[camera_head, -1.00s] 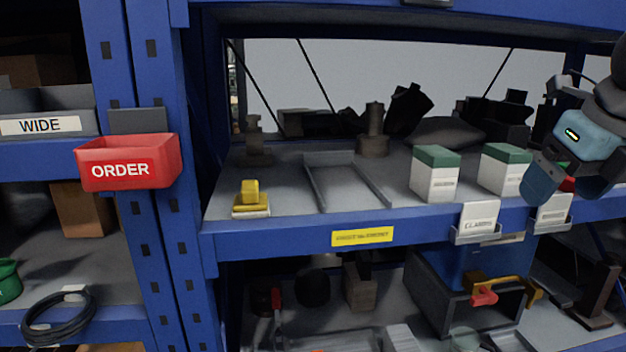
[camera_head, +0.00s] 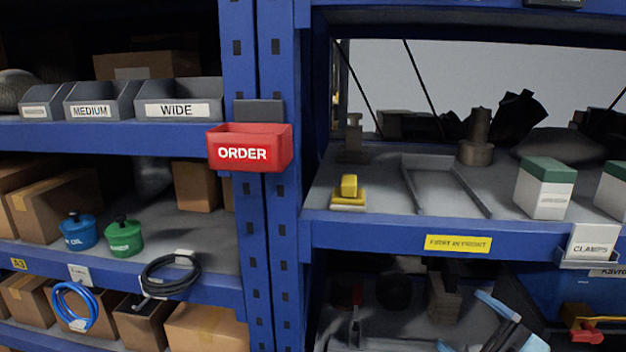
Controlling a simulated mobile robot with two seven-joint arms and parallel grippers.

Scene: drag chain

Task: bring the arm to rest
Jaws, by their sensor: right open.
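My right gripper (camera_head: 490,324), with light blue and grey parts, shows at the bottom edge of the head view, right of centre. It is low in front of the lower shelf, below the yellow shelf label (camera_head: 458,243). It is open, and I see nothing held in it. The rest of its arm is cut off by the picture's edge. My left gripper is not in view.
Blue shelving fills the view. A red ORDER bin (camera_head: 243,152) hangs on the upright. A yellow block (camera_head: 349,187) and a green-topped white box (camera_head: 545,187) stand on the right shelf. A black cable coil (camera_head: 172,273) lies at left. A dark blue bin (camera_head: 556,300) is near the gripper.

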